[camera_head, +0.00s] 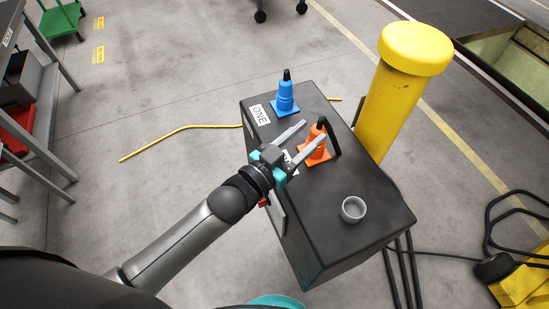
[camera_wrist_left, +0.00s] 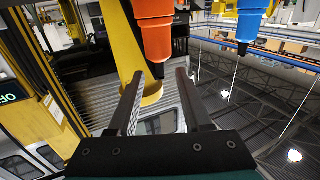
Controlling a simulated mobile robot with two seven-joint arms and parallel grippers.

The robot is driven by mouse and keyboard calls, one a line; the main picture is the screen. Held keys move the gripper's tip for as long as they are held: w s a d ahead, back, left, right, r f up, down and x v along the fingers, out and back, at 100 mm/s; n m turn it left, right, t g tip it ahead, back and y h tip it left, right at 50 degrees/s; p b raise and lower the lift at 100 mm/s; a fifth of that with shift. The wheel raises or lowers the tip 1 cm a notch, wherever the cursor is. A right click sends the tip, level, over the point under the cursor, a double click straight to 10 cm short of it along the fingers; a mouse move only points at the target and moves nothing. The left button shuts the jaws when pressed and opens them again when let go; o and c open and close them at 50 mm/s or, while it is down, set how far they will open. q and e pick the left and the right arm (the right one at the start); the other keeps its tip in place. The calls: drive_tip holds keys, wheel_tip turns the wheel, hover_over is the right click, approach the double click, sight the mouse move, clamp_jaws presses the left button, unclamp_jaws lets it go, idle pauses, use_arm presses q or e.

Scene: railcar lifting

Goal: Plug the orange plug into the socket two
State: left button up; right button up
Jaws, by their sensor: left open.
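The orange plug (camera_head: 316,149) stands upright on the black box (camera_head: 353,178), with a black tip and a dark piece beside it; it also shows at the top of the left wrist view (camera_wrist_left: 152,38). My left gripper (camera_head: 314,130) is open. Its fingers reach over the box at the orange plug, and one finger overlaps the plug in the head view. In the left wrist view, the plug appears just beyond the empty fingertips (camera_wrist_left: 160,74). A grey round socket (camera_head: 353,209) is open on the box's near right. A white label behind my gripper is unreadable. My right gripper is not seen.
A blue plug (camera_head: 285,97) stands at the box's far left, beside the label ONE (camera_head: 260,115). A thick yellow post (camera_head: 396,95) rises close behind the box. Black cables (camera_head: 515,215) lie at right. The floor left of the box is mostly clear.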

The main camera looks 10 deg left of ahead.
use_arm(q)
drive_tip(key=v, duration=1)
drive_tip(key=shift+s, duration=0.25)
drive_tip(key=shift+a, duration=0.1)
drive_tip(key=s+a+f+n+g+y+b, duration=0.1)
drive_tip(key=s+a+f+g+y+b, duration=0.15)
drive_tip(key=f, duration=0.85)
drive_tip(key=s+a+f+n+g+y+b, duration=0.15)
drive_tip(key=a+f, duration=0.25)
drive_tip(key=f, duration=0.7)
drive_tip(key=s+a+f+g+y+b, duration=0.1)
drive_tip(key=a+f+y, duration=0.2)
drive_tip(key=f, duration=0.7)
drive_tip(key=s+f+g+y+b, duration=0.1)
drive_tip(key=s+f+g, duration=0.3)
drive_tip(key=s+f, duration=0.6)
drive_tip(key=s+a+f+n+g+y+b, duration=0.1)
drive_tip(key=s+f+g, duration=0.4)
drive_tip(key=s+f, duration=0.5)
drive_tip(key=s+b, duration=0.1)
drive_tip(key=s, duration=0.3)
drive_tip(key=shift+y, duration=0.3)
drive_tip(key=shift+a+n, duration=0.2)
drive_tip(key=shift+n, duration=0.05)
